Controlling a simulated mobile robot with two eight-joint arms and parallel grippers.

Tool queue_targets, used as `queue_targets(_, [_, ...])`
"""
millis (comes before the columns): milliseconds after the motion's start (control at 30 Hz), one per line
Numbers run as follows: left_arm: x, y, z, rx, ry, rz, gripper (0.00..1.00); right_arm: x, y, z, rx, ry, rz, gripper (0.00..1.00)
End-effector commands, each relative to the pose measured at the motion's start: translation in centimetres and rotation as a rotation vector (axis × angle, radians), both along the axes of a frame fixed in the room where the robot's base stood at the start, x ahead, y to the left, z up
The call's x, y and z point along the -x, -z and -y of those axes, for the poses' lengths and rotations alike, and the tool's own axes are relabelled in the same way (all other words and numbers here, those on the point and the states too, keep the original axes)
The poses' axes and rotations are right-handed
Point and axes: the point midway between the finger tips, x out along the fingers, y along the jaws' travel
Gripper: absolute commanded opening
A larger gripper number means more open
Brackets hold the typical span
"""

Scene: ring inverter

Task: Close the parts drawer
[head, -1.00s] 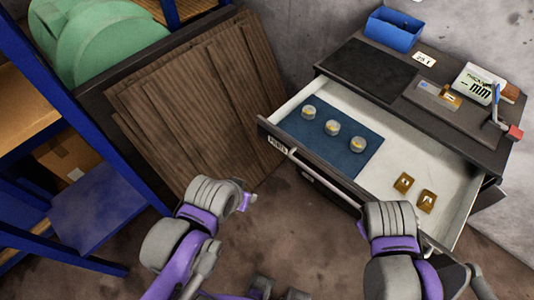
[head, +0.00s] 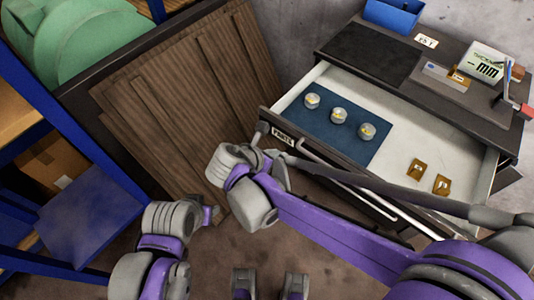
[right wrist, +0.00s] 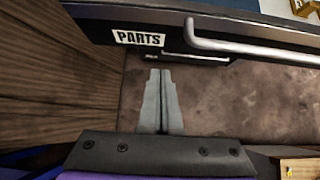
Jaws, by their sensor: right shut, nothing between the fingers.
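The parts drawer (head: 292,95) stands open in the dark cabinet, its white inside showing. Its black front carries a PARTS label (head: 283,137) and a pale bar handle (head: 335,158). They also show in the right wrist view, with the drawer front (right wrist: 95,22) along the top. My right gripper (head: 261,131) is at the left end of the drawer front; in the right wrist view its fingers (right wrist: 161,72) are together, empty, below the label. I cannot tell whether they touch the front. My left gripper (head: 214,212) is lower left, away from the drawer; its jaws are unclear.
In the drawer lie a blue mat (head: 350,142) with three round metal parts and two brass pieces (head: 416,168). Wooden boards (head: 190,90) lean left of the drawer. My right forearm crosses before the drawer.

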Motion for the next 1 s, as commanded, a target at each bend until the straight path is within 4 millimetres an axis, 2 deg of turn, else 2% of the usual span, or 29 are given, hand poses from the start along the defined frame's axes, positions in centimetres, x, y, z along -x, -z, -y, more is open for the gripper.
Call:
queue_targets(167, [0.0, 0.3, 0.0, 0.0, 0.0, -0.001, 0.47, -2.2, 2.8, 1.6, -0.001, 0.004, -0.001, 0.0])
queue_targets(400, [0.0, -0.1, 0.0, 0.0, 0.0, 0.0, 0.47, -4.8, 2.4, 3.3, -0.002, 0.003, 0.0, 0.0])
queue_targets(1000, [0.0, -0.1, 0.0, 0.0, 0.0, 0.0, 0.47, -5.6, 2.4, 3.8, -0.002, 0.002, 0.0, 0.0])
